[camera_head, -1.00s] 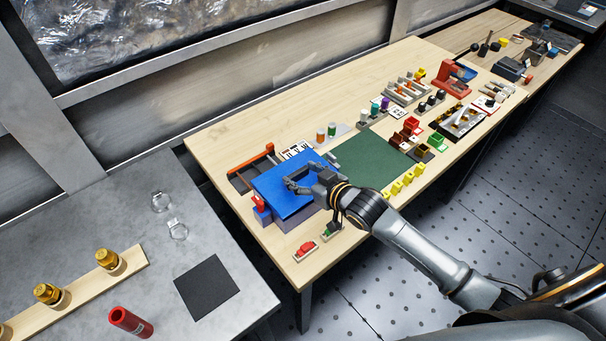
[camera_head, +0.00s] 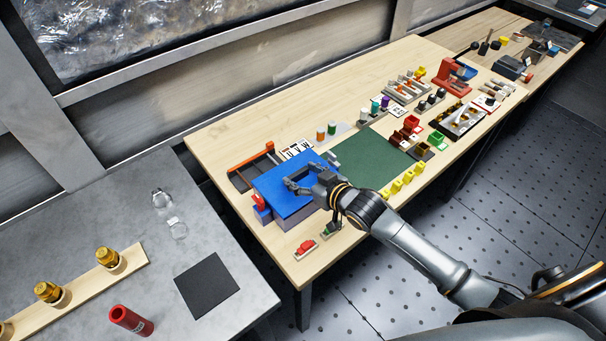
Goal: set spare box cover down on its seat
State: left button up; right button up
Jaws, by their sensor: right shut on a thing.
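The spare box cover (camera_head: 278,187) is a flat blue plate. It lies level over a purple-grey box (camera_head: 292,219) near the left end of the wooden bench. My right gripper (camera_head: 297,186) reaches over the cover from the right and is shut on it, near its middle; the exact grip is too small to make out. I cannot tell whether the cover rests fully on the box or sits slightly above it. My left gripper is not in view.
A dark tray with an orange edge (camera_head: 250,158) and a U V W card (camera_head: 296,149) lie behind the cover. A red piece (camera_head: 305,247) lies in front. A green mat (camera_head: 372,158) lies to the right, with yellow parts (camera_head: 397,186) along it. A grey table (camera_head: 100,215) stands left.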

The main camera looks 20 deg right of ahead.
jog(key=shift+f, duration=0.25)
jog(key=o, duration=1.6)
jog(key=shift+o, duration=0.2)
jog(key=shift+s+f, duration=0.1)
jog(key=shift+f, duration=0.1)
jog(key=v, duration=1.2)
jog(key=shift+r, duration=0.2)
